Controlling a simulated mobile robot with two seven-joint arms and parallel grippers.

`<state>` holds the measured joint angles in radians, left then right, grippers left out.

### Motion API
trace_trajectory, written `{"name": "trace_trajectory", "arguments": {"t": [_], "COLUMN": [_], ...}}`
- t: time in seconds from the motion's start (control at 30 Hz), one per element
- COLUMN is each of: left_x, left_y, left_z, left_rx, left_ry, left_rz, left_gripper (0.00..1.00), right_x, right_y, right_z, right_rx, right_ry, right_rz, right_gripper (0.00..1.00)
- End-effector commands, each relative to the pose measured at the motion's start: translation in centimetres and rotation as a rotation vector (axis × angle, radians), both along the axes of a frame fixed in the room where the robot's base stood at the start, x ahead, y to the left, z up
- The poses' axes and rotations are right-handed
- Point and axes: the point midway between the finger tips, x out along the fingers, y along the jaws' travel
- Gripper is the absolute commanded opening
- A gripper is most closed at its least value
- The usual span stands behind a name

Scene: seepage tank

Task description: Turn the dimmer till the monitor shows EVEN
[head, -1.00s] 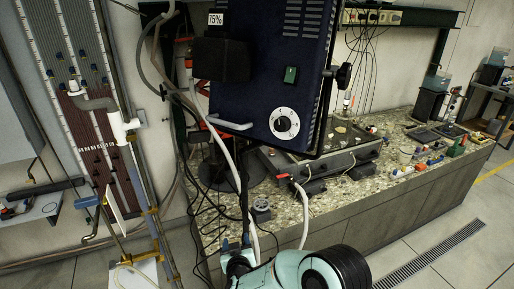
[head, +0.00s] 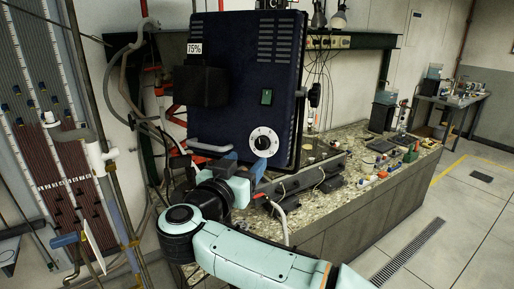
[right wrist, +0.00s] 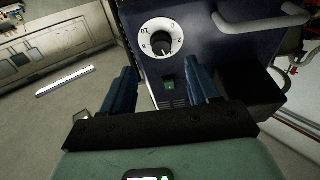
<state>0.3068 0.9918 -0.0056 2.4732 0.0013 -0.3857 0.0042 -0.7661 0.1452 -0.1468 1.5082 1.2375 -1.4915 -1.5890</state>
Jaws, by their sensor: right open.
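The dimmer is a black knob on a white numbered dial (head: 264,141), low on the front of a dark blue cabinet (head: 245,75). It also shows in the right wrist view (right wrist: 160,41), just beyond the fingertips. My right gripper (head: 244,164) is open and empty, its blue fingers just below and left of the dial in the head view. In the right wrist view my gripper (right wrist: 158,68) spans the panel, with a green switch (right wrist: 168,86) seen between the fingers. No screen reading EVEN is visible. My left gripper is out of view.
A "15%" label (head: 194,48) sits above a black box (head: 202,86) on the cabinet. A light handle (head: 209,146) juts out left of the dial. A stone-topped bench (head: 345,150) with several small items stands behind. Hoses hang at left.

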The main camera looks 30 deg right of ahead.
Motion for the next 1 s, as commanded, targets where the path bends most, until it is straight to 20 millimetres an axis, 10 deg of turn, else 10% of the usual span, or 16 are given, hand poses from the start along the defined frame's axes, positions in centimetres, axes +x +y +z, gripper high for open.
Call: {"name": "trace_trajectory", "arguments": {"t": [0.33,0.8,1.0], "left_x": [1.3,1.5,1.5], "left_y": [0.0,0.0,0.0], "left_z": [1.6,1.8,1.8], "left_rx": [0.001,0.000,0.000], "left_ry": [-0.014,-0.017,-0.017], "left_rz": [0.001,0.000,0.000], "left_gripper": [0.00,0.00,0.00], "right_x": [4.1,5.1,5.1], "right_y": [-4.9,-6.0,-6.0], "right_z": [0.2,0.0,0.0], "right_rx": [-0.002,-0.001,-0.001], "right_ry": [-0.001,0.000,-0.001], "right_rz": [-0.002,0.001,0.002], "right_gripper": [0.60,0.60,0.04]}}
